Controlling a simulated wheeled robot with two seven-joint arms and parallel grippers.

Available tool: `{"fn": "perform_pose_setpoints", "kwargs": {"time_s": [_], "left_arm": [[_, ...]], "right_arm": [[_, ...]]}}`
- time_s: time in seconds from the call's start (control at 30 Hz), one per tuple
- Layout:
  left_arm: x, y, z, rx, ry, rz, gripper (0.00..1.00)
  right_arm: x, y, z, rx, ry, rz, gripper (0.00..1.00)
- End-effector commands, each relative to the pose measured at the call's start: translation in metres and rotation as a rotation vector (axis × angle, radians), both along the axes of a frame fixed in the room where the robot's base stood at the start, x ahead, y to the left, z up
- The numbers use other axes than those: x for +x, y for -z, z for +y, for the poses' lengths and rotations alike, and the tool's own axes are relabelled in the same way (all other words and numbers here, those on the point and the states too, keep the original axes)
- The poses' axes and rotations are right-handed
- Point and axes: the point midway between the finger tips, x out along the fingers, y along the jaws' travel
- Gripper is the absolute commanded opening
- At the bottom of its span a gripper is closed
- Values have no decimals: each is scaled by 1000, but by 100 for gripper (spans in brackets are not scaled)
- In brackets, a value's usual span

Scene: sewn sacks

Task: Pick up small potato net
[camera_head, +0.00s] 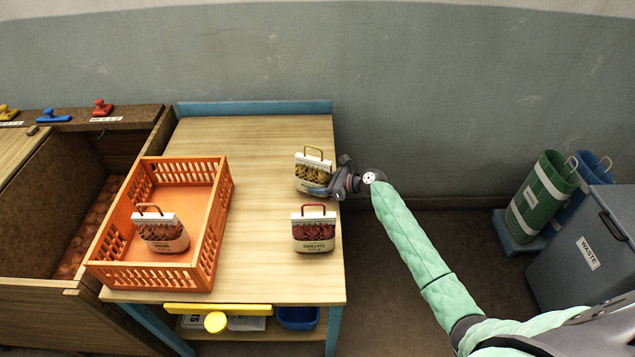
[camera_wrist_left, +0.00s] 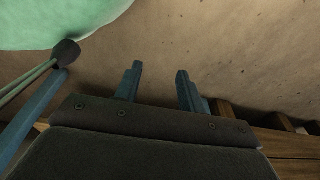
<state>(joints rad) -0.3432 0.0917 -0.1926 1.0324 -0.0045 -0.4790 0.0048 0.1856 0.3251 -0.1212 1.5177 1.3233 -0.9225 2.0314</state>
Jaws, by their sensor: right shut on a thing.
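The small potato net (camera_head: 313,172), a sack with a white top band and a tan handle, stands upright at the right edge of the wooden table (camera_head: 265,255). My right gripper (camera_head: 322,190) reaches in from the right and is shut on its lower part. The gripper hides some of the net's front right side. My left gripper (camera_wrist_left: 155,85) shows only in the left wrist view. Its two blue fingers are apart with nothing between them, over a plain brown surface.
A sack labelled shallots (camera_head: 313,230) with a red handle stands just in front of the net. An orange crate (camera_head: 217,215) on the left of the table holds another sack (camera_head: 160,232) with a dark red handle. The table's middle is clear. A grey waste bin (camera_head: 590,250) stands far right.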

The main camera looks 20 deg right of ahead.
Motion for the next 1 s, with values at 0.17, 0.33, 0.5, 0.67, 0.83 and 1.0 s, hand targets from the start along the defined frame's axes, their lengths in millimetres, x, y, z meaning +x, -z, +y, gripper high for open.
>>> {"fn": "perform_pose_setpoints", "kwargs": {"time_s": [0.17,0.33,0.5,0.67,0.83,1.0], "left_arm": [[9,-7,-9,-6,-1,1,40],[22,-24,-19,-13,-7,14,40],[34,-48,-29,-21,-14,31,40],[42,-71,-37,-28,-20,47,40],[48,-92,-42,-34,-24,60,40],[49,-105,-45,-36,-25,68,40]], "right_arm": [[1,-17,0,1,-1,-6,16],[-1,-41,-8,-1,1,-5,16],[-13,-60,-42,-2,1,-4,16],[-22,-79,-70,-2,0,-4,16],[-30,-95,-93,0,0,-4,16],[-34,-105,-106,-1,0,-2,16]]}}
